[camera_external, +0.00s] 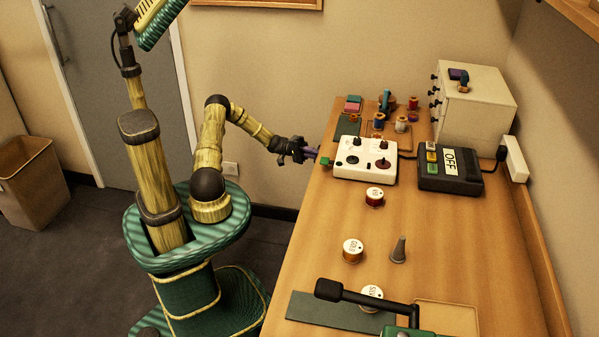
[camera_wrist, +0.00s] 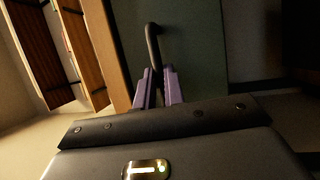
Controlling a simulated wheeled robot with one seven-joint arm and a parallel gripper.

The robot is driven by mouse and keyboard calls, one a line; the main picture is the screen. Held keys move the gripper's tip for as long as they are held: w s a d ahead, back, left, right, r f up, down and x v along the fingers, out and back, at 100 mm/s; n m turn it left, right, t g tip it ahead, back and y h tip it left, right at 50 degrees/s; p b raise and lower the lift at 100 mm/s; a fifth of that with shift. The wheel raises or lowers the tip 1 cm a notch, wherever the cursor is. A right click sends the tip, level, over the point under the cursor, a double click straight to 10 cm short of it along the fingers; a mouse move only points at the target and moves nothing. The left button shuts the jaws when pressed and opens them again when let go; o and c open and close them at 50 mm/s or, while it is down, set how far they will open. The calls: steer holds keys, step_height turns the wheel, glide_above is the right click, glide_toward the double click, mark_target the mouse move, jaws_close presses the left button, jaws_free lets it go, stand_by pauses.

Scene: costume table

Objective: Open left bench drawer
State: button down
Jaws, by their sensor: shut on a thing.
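My gripper (camera_external: 311,153) reaches the left edge of the wooden bench from my side, at about the height of its top in the external view. In the wrist view its two purple fingers (camera_wrist: 159,88) are closed around the lower end of a dark, curved bar handle (camera_wrist: 152,42). The handle stands in front of a flat grey-green panel (camera_wrist: 200,50), which seems to be the drawer front. In the external view the handle and drawer front cannot be made out. How far the drawer stands out cannot be told.
A bin (camera_external: 32,180) stands at far left. Floor is clear between my base and the bench.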

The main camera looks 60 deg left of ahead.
steer(key=s+a+p, duration=0.2)
steer(key=s+a, duration=1.4)
steer(key=c, duration=1.5)
jaws_free()
steer(key=shift+a, duration=0.1)
steer(key=b+v, duration=0.2)
steer(key=v, duration=1.5)
steer(key=shift+s, duration=0.1)
